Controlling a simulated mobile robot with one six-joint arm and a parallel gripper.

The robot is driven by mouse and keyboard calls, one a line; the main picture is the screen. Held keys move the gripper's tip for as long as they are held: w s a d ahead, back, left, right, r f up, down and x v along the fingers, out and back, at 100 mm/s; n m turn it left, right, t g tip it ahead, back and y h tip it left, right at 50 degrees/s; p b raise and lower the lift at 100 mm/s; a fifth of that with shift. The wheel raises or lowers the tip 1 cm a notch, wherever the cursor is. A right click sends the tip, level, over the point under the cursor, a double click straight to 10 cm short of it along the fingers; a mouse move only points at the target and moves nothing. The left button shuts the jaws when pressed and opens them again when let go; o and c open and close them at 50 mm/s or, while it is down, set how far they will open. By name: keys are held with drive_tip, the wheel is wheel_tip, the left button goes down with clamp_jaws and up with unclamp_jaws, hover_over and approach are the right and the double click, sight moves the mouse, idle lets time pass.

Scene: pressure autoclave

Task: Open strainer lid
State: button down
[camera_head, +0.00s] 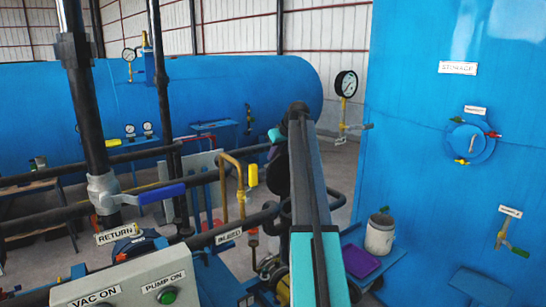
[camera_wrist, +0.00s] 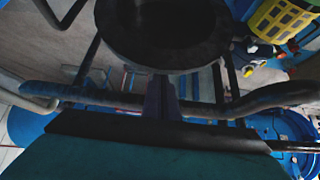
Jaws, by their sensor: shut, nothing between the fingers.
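I cannot pick out the strainer lid for certain in either view. A blue round fitting (camera_head: 138,243) sits beside the RETURN label in the head view, partly hidden by the control panel. A blue round part (camera_wrist: 285,128) shows at the lower right of the wrist view; I cannot tell if it is the same thing. My gripper is hidden behind my arm in the head view. In the wrist view its narrow dark fingers (camera_wrist: 161,103) are together with nothing between them, below a large dark disc that fills the top middle. The fingers appear apart from the blue round part.
The control panel (camera_head: 125,283) stands at the lower left. Dark pipes, a blue-handled valve (camera_head: 161,194) and a yellow pipe (camera_head: 240,180) crowd the area left of my arm. A blue tank (camera_head: 465,120) stands right, near a white pot (camera_head: 380,236). A yellow slotted part (camera_wrist: 283,20) shows upper right.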

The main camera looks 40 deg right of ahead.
drive_tip(key=s+r, duration=0.1)
drive_tip(key=r, duration=0.2)
drive_tip(key=s+r, duration=0.1)
drive_tip(key=r, duration=0.1)
drive_tip(key=s+r, duration=0.1)
drive_tip(key=r, duration=0.2)
drive_tip(key=shift+r, duration=0.3)
drive_tip(key=shift+s+r+p, duration=0.2)
drive_tip(key=shift+r+p, duration=0.4)
drive_tip(key=shift+r, duration=0.45)
drive_tip(key=shift+s+r+p, duration=0.2)
drive_tip(key=shift+r+p, duration=0.35)
drive_tip(key=shift+r, duration=0.45)
drive_tip(key=shift+f, duration=0.1)
